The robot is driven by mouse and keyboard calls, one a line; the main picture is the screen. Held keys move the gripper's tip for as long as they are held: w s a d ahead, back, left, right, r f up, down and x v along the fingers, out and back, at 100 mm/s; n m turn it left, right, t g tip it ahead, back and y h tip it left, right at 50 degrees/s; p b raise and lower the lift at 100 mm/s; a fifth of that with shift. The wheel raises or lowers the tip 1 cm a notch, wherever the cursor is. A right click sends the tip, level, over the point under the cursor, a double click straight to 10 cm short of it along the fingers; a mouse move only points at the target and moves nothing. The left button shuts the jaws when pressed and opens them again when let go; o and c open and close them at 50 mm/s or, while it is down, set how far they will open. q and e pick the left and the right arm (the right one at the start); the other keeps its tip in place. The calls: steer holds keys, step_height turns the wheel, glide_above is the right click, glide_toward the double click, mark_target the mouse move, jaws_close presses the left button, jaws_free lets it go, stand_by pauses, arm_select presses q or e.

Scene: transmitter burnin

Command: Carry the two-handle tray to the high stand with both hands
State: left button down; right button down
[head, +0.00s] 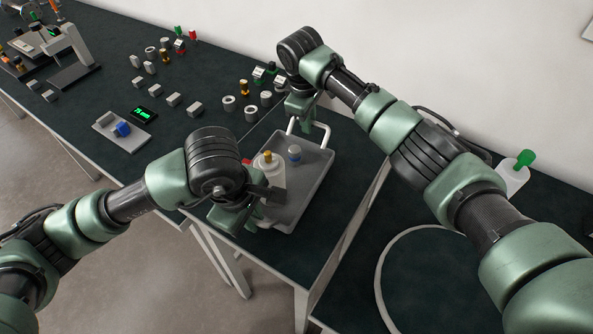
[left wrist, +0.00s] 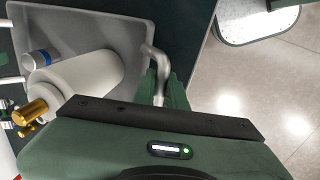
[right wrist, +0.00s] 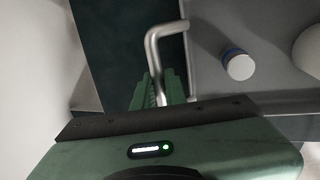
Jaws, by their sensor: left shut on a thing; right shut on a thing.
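The grey two-handle tray (head: 313,184) is over the dark bench top in the head view; whether it touches the bench is unclear. It carries a white bottle (head: 272,178) with a brass-coloured cap and a small white cylinder with a blue band (head: 294,153). My left gripper (head: 252,212) is shut on the near handle, which shows in the left wrist view (left wrist: 158,66). My right gripper (head: 297,112) is shut on the far handle, a bent metal bar seen in the right wrist view (right wrist: 153,50). I cannot clearly identify the high stand.
Several small grey blocks (head: 173,99) and rings lie on the bench to the left, with a blue part on a pale plate (head: 120,134). A dark round-edged surface with a pale rim (head: 400,245) is at right.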

arm_select(q)
steer(key=shift+f+b, duration=0.5)
steer(key=shift+f, duration=0.25)
arm_select(e)
steer(key=shift+f, duration=0.7)
arm_select(q)
steer(key=c, duration=1.5)
jaws_free()
steer(key=shift+r, duration=0.2)
arm_select(e)
steer(key=c, duration=1.5)
jaws_free()
steer(key=shift+s+r, duration=0.1)
steer(key=shift+r, duration=0.05)
arm_select(q)
steer(key=shift+o, duration=0.2)
arm_select(e)
steer(key=shift+o, duration=0.2)
steer(key=shift+r, duration=0.15)
arm_select(q)
step_height(320, 180, up, 12)
steer(key=s+a, duration=0.1)
steer(key=s, duration=0.1)
steer(key=shift+f, duration=0.15)
arm_select(e)
steer(key=v, duration=1.1)
steer(key=shift+r, duration=0.35)
